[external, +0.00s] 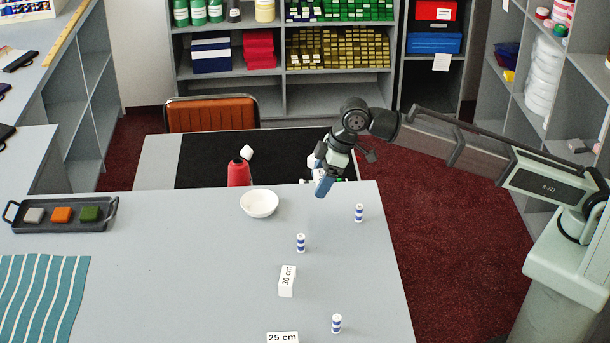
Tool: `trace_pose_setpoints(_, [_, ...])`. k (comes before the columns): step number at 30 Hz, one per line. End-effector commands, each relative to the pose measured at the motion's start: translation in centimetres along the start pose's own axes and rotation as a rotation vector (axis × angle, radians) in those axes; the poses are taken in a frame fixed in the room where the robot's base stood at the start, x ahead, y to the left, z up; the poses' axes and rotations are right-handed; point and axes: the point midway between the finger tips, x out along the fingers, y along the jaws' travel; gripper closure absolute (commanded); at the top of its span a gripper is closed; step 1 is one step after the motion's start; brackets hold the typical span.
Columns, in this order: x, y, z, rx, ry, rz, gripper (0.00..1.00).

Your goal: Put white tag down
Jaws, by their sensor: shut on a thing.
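My gripper (321,178) hangs beyond the far edge of the grey counter, with a blue finger pointing down. It is shut, and a small white piece (311,160) shows at its left side, which looks like the white tag. Most of that piece is hidden by the gripper, and I cannot see any print on it. Two other white tags are on the counter: one marked 30 cm (287,281) in the middle and one marked 25 cm (282,338) at the front edge of the picture.
The counter (180,275) also holds a white bowl (259,204), several blue-and-white striped cylinders (301,243), a dark tray (62,228) with coloured blocks, and striped cloth (42,298). The counter's left middle is clear.

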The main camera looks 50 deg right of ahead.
Motion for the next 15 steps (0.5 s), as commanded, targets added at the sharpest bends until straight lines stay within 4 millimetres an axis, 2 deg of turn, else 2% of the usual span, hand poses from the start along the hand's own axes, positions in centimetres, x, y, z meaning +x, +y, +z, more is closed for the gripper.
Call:
trace_pose_setpoints(4, [-0.3,0.9,-0.1,0.011,-0.001,0.005,0.54])
trace_pose_setpoints(7, [-0.2,2.9,0.2,0.033,-0.001,0.014,0.54])
trace_pose_setpoints(11, [1.1,7.1,1.2,0.082,-0.003,0.034,0.54])
trace_pose_setpoints(15, [3.2,12.7,2.5,0.144,-0.004,0.059,0.54])
